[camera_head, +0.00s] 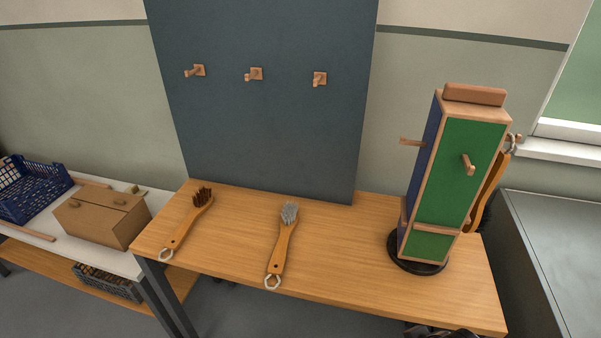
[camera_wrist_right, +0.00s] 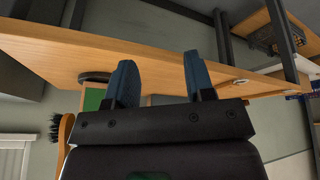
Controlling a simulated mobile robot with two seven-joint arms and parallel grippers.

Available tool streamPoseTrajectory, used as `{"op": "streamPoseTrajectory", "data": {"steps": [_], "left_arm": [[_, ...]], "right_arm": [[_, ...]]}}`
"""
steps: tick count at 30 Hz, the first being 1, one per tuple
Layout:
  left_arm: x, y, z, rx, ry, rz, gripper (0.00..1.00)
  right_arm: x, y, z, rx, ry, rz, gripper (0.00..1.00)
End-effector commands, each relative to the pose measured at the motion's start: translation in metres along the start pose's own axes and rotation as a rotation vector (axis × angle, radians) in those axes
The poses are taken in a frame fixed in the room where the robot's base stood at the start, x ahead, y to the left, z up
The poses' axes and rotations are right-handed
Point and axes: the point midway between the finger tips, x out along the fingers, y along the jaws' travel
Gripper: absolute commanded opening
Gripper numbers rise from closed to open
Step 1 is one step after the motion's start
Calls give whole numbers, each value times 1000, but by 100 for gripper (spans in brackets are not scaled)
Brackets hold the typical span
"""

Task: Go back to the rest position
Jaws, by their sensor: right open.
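My right gripper (camera_wrist_right: 158,62) is open and empty in the right wrist view, with its two blue fingers apart near the table's front edge. A dark part at the bottom edge of the head view looks like the same gripper, mostly cut off. My left gripper is not in view. A dark-bristled brush (camera_head: 188,226) and a grey-bristled brush (camera_head: 281,247) lie on the wooden table (camera_head: 340,250). A third brush (camera_head: 487,192) hangs on the right side of the green and blue pegged tower (camera_head: 460,160); its dark bristles show in the wrist view (camera_wrist_right: 62,133).
A dark board (camera_head: 270,130) with three empty wooden pegs stands behind the table. The tower stands on a round black base (camera_head: 397,259). At left, a white-topped bench holds a cardboard box (camera_head: 105,220) and a blue crate (camera_head: 30,190). A grey surface (camera_head: 560,250) lies right.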

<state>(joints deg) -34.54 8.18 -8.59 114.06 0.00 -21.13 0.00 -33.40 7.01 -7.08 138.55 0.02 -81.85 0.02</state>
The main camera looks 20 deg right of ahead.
Motion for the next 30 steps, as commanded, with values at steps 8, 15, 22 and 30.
{"op": "streamPoseTrajectory", "data": {"steps": [8,15,22,30], "left_arm": [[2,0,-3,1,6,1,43],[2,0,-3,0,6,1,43],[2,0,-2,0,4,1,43],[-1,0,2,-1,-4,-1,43]], "right_arm": [[28,-1,-9,-6,119,-2,49],[66,-4,-18,-14,309,-7,49],[93,-6,-20,-21,502,-14,49],[103,-8,-19,-24,607,-18,49]]}}
